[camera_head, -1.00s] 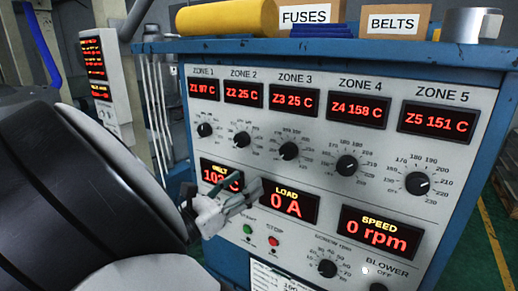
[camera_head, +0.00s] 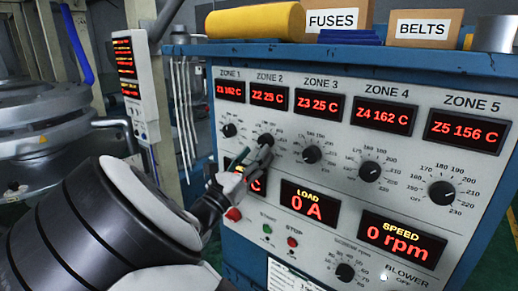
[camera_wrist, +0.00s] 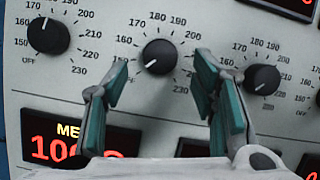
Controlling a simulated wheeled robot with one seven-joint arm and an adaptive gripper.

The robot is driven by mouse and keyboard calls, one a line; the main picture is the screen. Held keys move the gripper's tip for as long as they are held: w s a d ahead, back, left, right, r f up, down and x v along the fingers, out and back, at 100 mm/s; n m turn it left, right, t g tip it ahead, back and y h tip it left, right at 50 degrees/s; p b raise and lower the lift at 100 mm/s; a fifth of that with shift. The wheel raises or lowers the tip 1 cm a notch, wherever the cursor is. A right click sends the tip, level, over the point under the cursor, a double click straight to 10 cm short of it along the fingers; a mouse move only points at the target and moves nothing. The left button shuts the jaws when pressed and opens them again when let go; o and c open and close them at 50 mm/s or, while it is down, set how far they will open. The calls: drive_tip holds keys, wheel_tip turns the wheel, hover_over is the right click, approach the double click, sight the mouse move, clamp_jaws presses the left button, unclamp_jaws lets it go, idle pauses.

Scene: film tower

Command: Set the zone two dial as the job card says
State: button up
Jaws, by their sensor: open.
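The zone two dial (camera_head: 266,141) is a black round knob below the ZONE 2 display (camera_head: 270,96), which reads 25 C. In the wrist view the dial (camera_wrist: 159,57) sits between and beyond my fingertips, and its white mark points lower left, toward OFF. My gripper (camera_head: 254,160) is open and empty, just below the dial in the head view; it also shows in the wrist view (camera_wrist: 160,75), a finger on either side of the dial. I see no clear contact. A white card (camera_head: 288,276), perhaps the job card, is cut off at the bottom edge, its text unreadable.
The zone one dial (camera_wrist: 48,36) and zone three dial (camera_wrist: 262,80) flank the zone two dial closely. My gripper partly covers the melt display (camera_head: 258,184). The load display (camera_head: 310,203) and green and red buttons (camera_head: 292,242) lie below.

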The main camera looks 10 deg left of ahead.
sight(265, 142)
drive_tip(key=shift+x, duration=1.4)
drive_tip(key=shift+c, duration=0.2)
drive_tip(key=c, duration=1.1)
drive_tip(key=shift+m, duration=0.4)
